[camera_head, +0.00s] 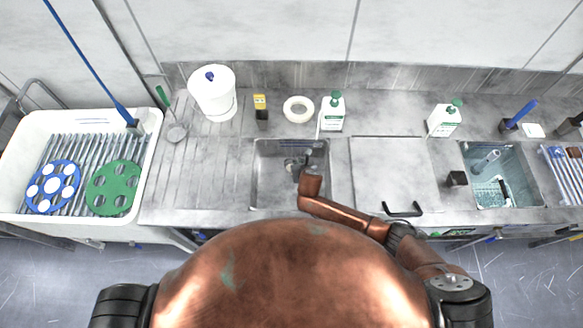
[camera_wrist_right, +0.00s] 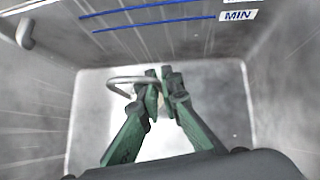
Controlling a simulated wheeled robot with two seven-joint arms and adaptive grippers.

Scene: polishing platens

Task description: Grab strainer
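A round metal strainer (camera_head: 177,131) with a green handle lies on the counter left of the white bucket. My right gripper (camera_head: 293,163) reaches down into the left sink, well to the right of that strainer. In the right wrist view its green fingers (camera_wrist_right: 161,88) point into the sink with their tips close together. A bent metal wire loop (camera_wrist_right: 130,80) crosses at the left fingertip, and part of it is behind the finger. Whether the tips pinch the wire is unclear, and what it belongs to is hidden. My left gripper is not in view.
The left sink (camera_head: 262,190) has walls close around my right gripper, with blue lines and a MIN label (camera_wrist_right: 237,15). A white bucket (camera_head: 212,95), tape roll (camera_head: 298,109) and bottles (camera_head: 332,112) stand behind. A flat metal cover (camera_head: 390,172) lies to the right.

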